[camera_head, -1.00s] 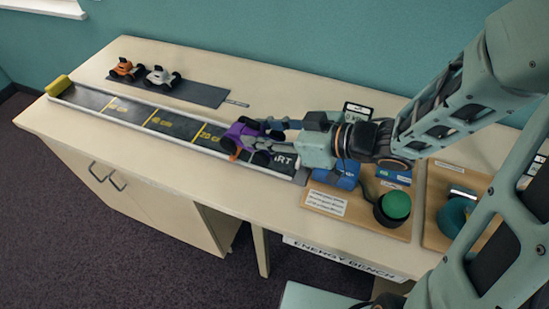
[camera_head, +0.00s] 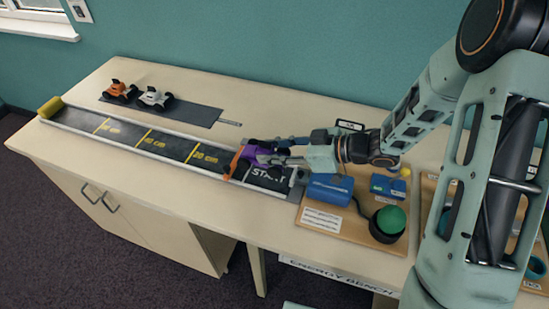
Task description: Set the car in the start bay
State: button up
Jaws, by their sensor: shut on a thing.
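A purple toy car (camera_head: 256,154) with black wheels and an orange end is over the track, at the left edge of the start bay (camera_head: 267,177), a black section marked START. I cannot tell whether its wheels touch the track. My gripper (camera_head: 283,154) reaches in from the right and is shut on the car. The gripper and car cover the far part of the bay.
The walled track (camera_head: 128,147) runs left to a yellow end block (camera_head: 50,107). Orange (camera_head: 121,91) and white (camera_head: 154,98) cars stand on a dark mat (camera_head: 200,114) behind it. A blue box (camera_head: 330,187) and green button (camera_head: 390,220) sit right of the bay.

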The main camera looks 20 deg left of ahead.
jog(key=shift+w+d+f, duration=0.1)
jog(key=shift+w+f, duration=0.55)
jog(key=shift+f, duration=0.1)
jog(key=shift+w+f, duration=0.15)
jog(key=shift+f, duration=1.5)
